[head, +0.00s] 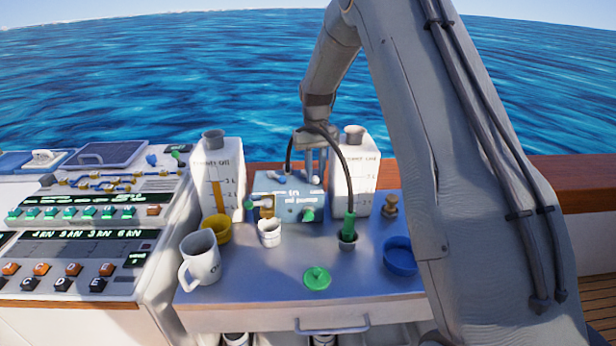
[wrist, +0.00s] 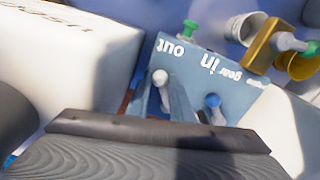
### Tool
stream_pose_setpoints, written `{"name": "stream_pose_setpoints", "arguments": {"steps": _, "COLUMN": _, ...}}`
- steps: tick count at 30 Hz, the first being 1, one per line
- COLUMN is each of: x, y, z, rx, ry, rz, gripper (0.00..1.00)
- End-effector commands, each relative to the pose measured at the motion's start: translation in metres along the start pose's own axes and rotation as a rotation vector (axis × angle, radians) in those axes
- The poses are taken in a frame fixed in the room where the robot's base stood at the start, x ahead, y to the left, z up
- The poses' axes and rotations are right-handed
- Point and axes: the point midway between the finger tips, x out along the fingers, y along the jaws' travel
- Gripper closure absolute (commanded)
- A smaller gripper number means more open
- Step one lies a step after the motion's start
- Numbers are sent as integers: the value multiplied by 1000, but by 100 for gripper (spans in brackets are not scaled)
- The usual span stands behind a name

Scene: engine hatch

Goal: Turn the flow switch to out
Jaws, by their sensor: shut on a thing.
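A blue-grey pump box (head: 287,207) stands at the back of the metal worktop between two white jugs. In the wrist view its top (wrist: 220,62) carries the words "out", "in" and "gear". A pale round-ended switch (wrist: 160,77) stands on the top near the word "out". My gripper (head: 315,178) reaches down onto the box from above. In the wrist view its fingers (wrist: 161,92) stand on both sides of the pale switch and are shut on it. The exact switch angle is hard to tell.
A left jug (head: 222,170) and right jug (head: 355,185) flank the box closely. A green-ended hose (head: 349,225) arches in front. A mug (head: 201,258), yellow cup (head: 217,229), green lid (head: 317,278) and blue bowl (head: 399,257) stand on the worktop. A control panel (head: 80,250) is left.

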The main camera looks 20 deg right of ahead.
Motion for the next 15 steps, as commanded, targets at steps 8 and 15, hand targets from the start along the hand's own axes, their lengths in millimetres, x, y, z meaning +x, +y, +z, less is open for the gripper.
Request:
{"name": "stream_pose_setpoints", "arguments": {"steps": 8, "x": 0, "y": 9, "z": -5, "rx": -144, "ry": 3, "rz": 2, "gripper": 100}}
{"name": "stream_pose_setpoints", "arguments": {"steps": 15, "x": -1, "y": 12, "z": -6, "rx": -198, "ry": 4, "rz": 2, "gripper": 100}}
